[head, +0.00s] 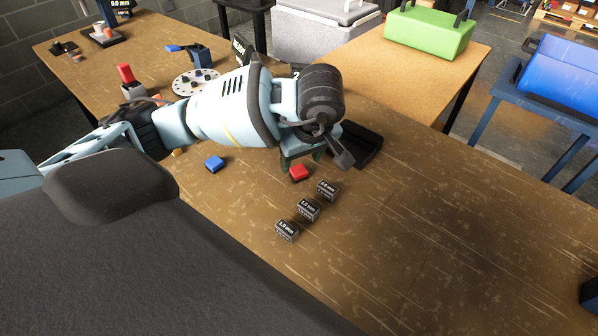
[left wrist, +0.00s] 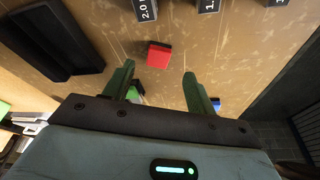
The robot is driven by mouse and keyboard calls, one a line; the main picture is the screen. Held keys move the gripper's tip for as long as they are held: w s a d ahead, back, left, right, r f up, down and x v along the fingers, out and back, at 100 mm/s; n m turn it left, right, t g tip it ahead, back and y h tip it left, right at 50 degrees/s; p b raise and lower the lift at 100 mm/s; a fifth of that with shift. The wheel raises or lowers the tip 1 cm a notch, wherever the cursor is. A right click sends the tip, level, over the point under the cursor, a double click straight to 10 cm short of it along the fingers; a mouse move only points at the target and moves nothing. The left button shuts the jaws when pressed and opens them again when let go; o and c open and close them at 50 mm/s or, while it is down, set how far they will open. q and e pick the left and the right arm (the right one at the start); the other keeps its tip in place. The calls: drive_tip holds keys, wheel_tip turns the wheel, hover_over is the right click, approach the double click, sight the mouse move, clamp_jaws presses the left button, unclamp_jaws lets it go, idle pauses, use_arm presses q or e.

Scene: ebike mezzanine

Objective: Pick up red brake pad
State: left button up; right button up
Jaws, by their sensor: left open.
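The red brake pad (head: 299,173) is a small red block on the wooden workbench, near the bench's middle. In the left wrist view the red brake pad (left wrist: 159,55) lies beyond the fingertips, between their lines. My left gripper (left wrist: 158,76) is open and empty, with its two green fingers apart. In the head view my left gripper (head: 318,155) hangs just above and behind the red pad, apart from it as far as I can tell. My right gripper is not in view.
Several black labelled blocks (head: 308,210) stand in a row in front of the pad. A blue block (head: 214,163) lies to the left. A black tray (head: 360,146) sits to the right, behind the gripper. The bench's right side is clear.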

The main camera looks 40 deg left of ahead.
sight(298, 169)
use_arm(q)
drive_tip(key=x, duration=0.5)
drive_tip(key=shift+w, duration=0.15)
drive_tip(key=c, duration=1.1)
drive_tip(key=shift+o, duration=0.2)
drive_tip(key=shift+r, duration=0.15)
drive_tip(key=shift+r, duration=0.55)
wheel_tip(298, 169, up, 2)
drive_tip(key=shift+r, duration=0.25)
drive_tip(key=s, duration=0.5)
drive_tip(key=s+d, duration=0.1)
drive_tip(key=s, duration=0.4)
drive_tip(key=s+r, duration=0.1)
drive_tip(key=s, duration=0.5)
drive_tip(key=shift+d+r, duration=0.1)
drive_tip(key=shift+d, duration=0.05)
